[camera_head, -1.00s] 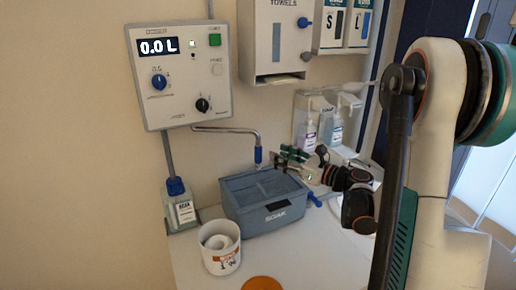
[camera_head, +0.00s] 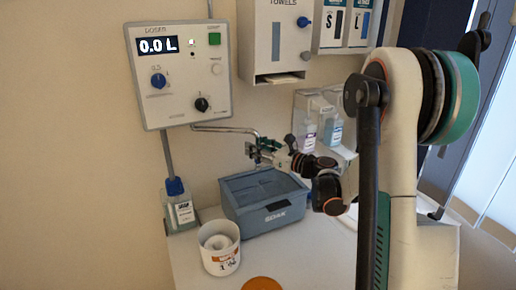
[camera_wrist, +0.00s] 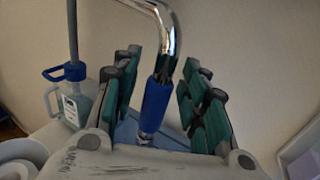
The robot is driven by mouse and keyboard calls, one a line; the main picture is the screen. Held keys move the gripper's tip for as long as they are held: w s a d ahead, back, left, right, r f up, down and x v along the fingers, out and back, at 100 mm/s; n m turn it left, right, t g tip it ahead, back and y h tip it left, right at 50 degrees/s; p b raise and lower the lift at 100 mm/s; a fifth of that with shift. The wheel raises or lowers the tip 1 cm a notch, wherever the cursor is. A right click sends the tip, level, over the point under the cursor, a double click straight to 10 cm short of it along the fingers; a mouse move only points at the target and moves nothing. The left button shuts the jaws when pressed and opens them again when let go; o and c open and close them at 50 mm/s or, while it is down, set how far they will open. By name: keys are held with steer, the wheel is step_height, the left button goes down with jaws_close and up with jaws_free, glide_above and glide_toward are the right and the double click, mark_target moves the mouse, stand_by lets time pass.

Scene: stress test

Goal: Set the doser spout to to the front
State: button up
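The doser spout is a bent chrome pipe (camera_head: 228,130) running from under the doser box (camera_head: 180,75) out to the right. In the wrist view its bend and blue sleeve (camera_wrist: 155,103) hang between the two green finger pads of my gripper (camera_wrist: 160,75), with visible gaps beside the sleeve. My gripper is open around the sleeve, not closed on it. In the head view my gripper (camera_head: 260,150) hides the spout's end, above the grey SOAK basin (camera_head: 264,219). The doser display reads 0.0 L.
A white tub (camera_head: 219,255) stands in front of the basin, and a blue-capped jug (camera_head: 180,207) to its left. Dispenser bottles (camera_head: 333,133) stand behind my arm. A towel box (camera_head: 277,45) hangs above. An orange disc (camera_head: 263,284) lies at the front.

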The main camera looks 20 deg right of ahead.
jaws_close()
steer(key=shift+s, duration=0.1)
